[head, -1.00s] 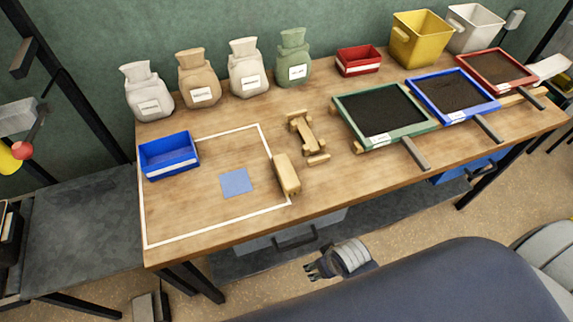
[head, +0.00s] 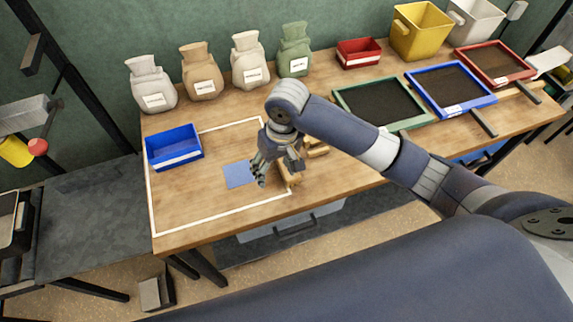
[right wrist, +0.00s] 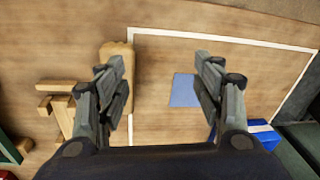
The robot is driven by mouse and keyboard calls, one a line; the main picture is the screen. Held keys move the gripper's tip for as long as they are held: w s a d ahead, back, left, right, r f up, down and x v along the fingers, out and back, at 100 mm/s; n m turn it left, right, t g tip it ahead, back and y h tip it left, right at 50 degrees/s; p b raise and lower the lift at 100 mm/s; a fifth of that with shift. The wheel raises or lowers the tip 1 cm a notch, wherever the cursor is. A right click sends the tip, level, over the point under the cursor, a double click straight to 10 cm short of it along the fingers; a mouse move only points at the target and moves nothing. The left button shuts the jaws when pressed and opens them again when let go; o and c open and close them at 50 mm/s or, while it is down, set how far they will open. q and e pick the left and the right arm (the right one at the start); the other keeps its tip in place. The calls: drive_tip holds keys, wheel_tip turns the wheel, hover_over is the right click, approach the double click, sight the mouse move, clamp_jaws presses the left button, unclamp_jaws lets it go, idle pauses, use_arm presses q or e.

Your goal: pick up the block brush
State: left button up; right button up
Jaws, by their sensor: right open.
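The block brush (head: 291,182), a pale wooden block, lies on the workbench by the right side of the white outline. My right arm and gripper partly hide it in the head view. My right gripper (head: 270,172) is open and empty above the bench, beside and over the brush. In the right wrist view the brush (right wrist: 117,48) lies behind the left finger of the gripper (right wrist: 160,62), not centred between the fingers. A blue square (right wrist: 185,90) shows between the fingers. My left gripper is not in view.
A wooden stand (head: 318,150) lies close to the brush, partly hidden by my arm. A blue bin (head: 175,150) stands at the left. Several labelled sacks (head: 202,75) line the back. Framed trays (head: 398,126) are at right. The outline's front left area is clear.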

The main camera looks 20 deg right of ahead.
drive_tip(key=w+d+r, duration=0.1)
drive_tip(key=w+d+r+m+h, duration=0.1)
drive_tip(key=w+d, duration=0.1)
drive_tip(key=w+d+r+m, duration=0.1)
drive_tip(key=d, duration=0.1)
drive_tip(key=shift+w+r+g, duration=0.15)
drive_tip(key=shift+r+g, duration=0.05)
drive_tip(key=shift+g, duration=0.1)
wheel_tip(320, 180, down, 5)
drive_tip(key=shift+f+p, duration=0.1)
drive_tip(key=shift+p, duration=0.25)
drive_tip(key=shift+f+p, duration=0.35)
drive_tip(key=shift+f, duration=0.2)
wheel_tip(320, 180, down, 4)
drive_tip(key=shift+a+f+p, duration=0.1)
drive_tip(key=shift+f+p, duration=0.05)
drive_tip(key=shift+p, duration=0.25)
drive_tip(key=c, duration=1.3)
